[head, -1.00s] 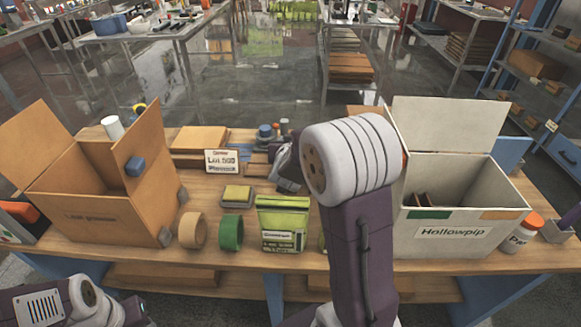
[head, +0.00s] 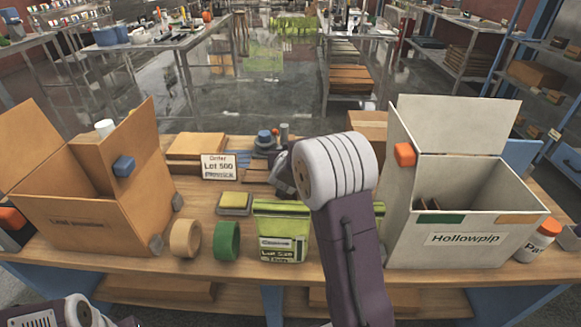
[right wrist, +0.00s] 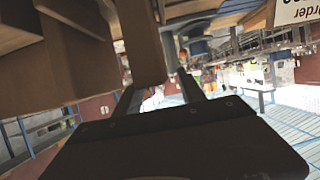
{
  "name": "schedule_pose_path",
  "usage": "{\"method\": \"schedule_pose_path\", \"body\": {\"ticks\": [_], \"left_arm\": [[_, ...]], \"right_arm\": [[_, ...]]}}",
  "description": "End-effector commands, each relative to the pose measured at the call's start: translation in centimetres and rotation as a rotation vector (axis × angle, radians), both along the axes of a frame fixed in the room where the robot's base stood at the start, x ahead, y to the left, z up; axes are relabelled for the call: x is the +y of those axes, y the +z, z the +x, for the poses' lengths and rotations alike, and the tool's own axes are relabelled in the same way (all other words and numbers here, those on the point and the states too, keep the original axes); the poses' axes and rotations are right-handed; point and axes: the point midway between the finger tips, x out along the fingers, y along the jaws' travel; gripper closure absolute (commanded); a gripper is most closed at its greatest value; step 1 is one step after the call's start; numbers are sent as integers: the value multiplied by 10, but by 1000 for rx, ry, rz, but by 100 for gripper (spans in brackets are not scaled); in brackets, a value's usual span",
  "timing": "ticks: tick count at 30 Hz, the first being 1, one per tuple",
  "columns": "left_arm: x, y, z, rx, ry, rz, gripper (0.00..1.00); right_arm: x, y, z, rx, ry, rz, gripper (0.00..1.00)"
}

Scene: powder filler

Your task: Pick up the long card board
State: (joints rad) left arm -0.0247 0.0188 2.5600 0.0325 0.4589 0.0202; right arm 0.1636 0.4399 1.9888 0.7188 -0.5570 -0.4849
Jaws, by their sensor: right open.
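Flat brown card boards (head: 197,146) lie in a stack at the back of the bench, left of centre. Smaller brown strips (head: 257,176) lie beside the order sign; I cannot tell which piece is the long card board. My right gripper (head: 284,172) is low over the bench behind the green bag, close to these strips, and partly hidden by its own arm. In the right wrist view the open fingers (right wrist: 158,88) point up past a brown board-like piece (right wrist: 142,40); contact is unclear. My left arm shows at the bottom left, its gripper out of view.
An open brown box (head: 85,225) stands left and a white Hollowpip box (head: 465,245) right, with brown pieces inside. Tape rolls (head: 186,238), a yellow-topped block (head: 234,203) and a green bag (head: 281,230) line the front. The order sign (head: 219,167) stands behind.

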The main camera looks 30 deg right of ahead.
Motion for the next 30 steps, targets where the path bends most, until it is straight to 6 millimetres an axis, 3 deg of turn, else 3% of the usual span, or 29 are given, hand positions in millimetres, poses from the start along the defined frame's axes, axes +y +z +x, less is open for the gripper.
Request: {"method": "schedule_pose_path", "body": {"ticks": [4,11,15,16,30], "left_arm": [[0,-3,0,0,0,0,64],[0,-3,0,0,0,0,64],[0,-3,0,0,0,0,64],[0,-3,0,0,0,0,64],[0,-3,0,0,0,0,64]], "right_arm": [[-9,-8,14,1,-1,1,53],[-9,-8,15,1,0,1,55],[-9,-8,15,1,0,1,94],[-9,-8,15,1,0,1,100],[-9,-9,14,2,0,1,100]]}}
